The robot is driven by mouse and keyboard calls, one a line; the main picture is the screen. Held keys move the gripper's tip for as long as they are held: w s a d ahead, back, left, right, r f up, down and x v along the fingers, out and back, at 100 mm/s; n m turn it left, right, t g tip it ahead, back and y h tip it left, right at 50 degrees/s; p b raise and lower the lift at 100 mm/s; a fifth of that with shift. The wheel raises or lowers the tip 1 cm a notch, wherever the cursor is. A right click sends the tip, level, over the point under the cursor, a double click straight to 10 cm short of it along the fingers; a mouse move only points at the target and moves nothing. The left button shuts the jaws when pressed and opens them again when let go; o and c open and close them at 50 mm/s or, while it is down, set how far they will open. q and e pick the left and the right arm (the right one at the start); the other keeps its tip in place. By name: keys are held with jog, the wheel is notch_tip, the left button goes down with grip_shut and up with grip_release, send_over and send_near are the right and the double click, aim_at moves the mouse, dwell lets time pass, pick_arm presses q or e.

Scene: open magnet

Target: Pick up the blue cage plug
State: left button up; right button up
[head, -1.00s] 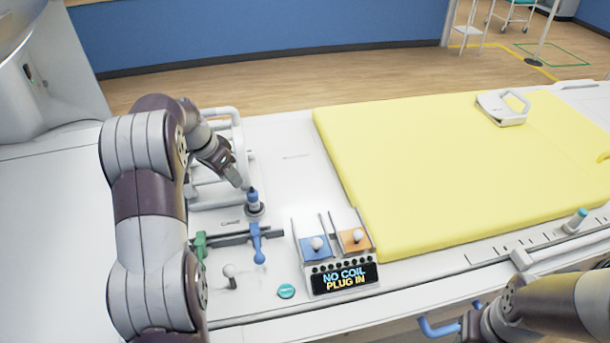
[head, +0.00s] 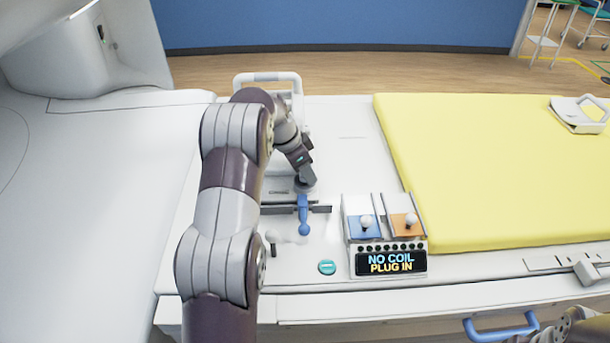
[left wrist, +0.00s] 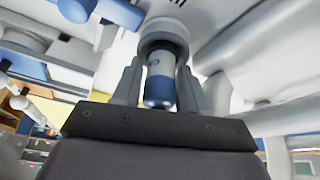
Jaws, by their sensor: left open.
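The blue cage plug (left wrist: 158,92) shows in the left wrist view as a grey and blue cylinder with a dark blue end, seated in a round grey collar. My left gripper (left wrist: 161,78) is open, with one finger on each side of the plug. I cannot tell whether either finger touches it. In the head view my left gripper (head: 306,179) reaches down over the plug's place and hides most of it. My right gripper is out of view; only part of that arm shows at the bottom right.
A blue lever (head: 304,215) stands just in front of the plug. A panel (head: 391,263) reading "NO COIL PLUG IN" sits to the right, below blue and orange slots with white knobs. A white cage frame (head: 268,80) is behind my left arm. A yellow mat (head: 480,170) lies right.

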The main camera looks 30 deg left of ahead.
pick_arm(q)
jog(key=shift+w, duration=0.1)
jog(key=c, duration=0.7)
jog(key=shift+r, duration=0.1)
